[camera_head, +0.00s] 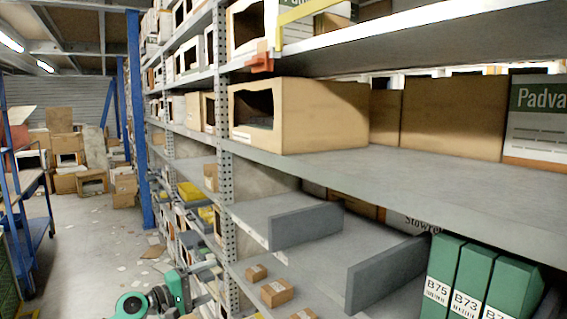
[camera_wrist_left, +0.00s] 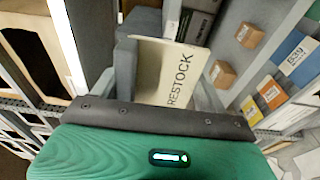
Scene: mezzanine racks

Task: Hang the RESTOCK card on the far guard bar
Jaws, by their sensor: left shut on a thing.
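The RESTOCK card (camera_wrist_left: 172,72) is a cream panel with dark lettering in the left wrist view. My left gripper (camera_head: 188,288) is shut on it, and the card stands out beyond the green gripper body. In the head view the gripper is low at the left, beside the rack; the card cannot be made out there. Two grey upright bars stand along the lower shelf. The far one (camera_head: 306,225) is nearer the rack post, and the near one (camera_head: 386,272) is further right. The gripper is left of both and apart from them. My right gripper is not in view.
A perforated rack post (camera_head: 226,190) stands left of the bars. A brown carton (camera_head: 320,115) sits on the shelf above. Small boxes (camera_head: 277,292) lie on the lowest shelf, and green binders (camera_head: 470,280) stand at right. The aisle floor (camera_head: 95,245) has scattered paper.

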